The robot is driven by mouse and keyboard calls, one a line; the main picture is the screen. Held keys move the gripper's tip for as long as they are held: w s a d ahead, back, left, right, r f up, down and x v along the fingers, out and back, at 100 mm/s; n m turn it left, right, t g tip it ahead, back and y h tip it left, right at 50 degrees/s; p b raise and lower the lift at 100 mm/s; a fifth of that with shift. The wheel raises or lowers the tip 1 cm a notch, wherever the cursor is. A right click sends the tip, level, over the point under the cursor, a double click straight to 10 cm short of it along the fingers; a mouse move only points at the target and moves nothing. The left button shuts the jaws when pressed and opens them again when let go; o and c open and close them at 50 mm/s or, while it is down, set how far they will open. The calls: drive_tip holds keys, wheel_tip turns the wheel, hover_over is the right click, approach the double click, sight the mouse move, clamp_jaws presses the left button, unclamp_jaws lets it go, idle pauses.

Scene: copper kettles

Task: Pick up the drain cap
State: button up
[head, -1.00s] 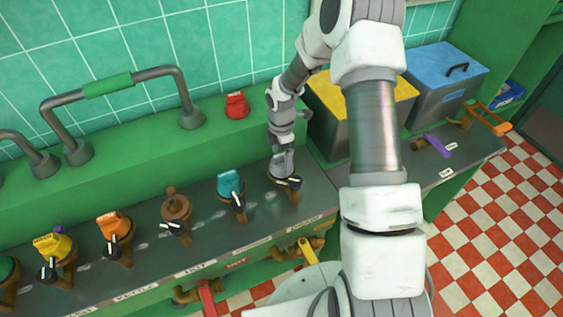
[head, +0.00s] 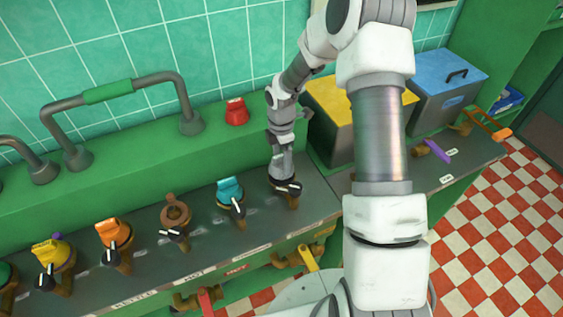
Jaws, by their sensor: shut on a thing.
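My gripper (head: 282,171) points down over the rightmost fitting (head: 291,199) on the grey metal panel, to the right of the teal cap (head: 230,189). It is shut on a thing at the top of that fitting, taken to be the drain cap. The fingers hide most of it, so its colour and shape cannot be told. A black-and-white lever shows just below the fingers. I cannot tell whether the cap still sits on the fitting or is lifted clear.
Orange (head: 113,233) and yellow (head: 53,253) caps and a brown fitting (head: 175,215) stand to the left along the panel. A red object (head: 236,111) sits on the green ledge behind. Yellow-lidded (head: 333,95) and blue-lidded (head: 445,75) bins stand to the right.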

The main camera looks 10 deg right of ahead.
wheel_tip(320, 180, up, 2)
drive_tip(key=shift+r, duration=0.1)
drive_tip(key=s+d+r, duration=0.6)
drive_tip(key=d, duration=0.4)
drive_tip(key=shift+r, duration=0.25)
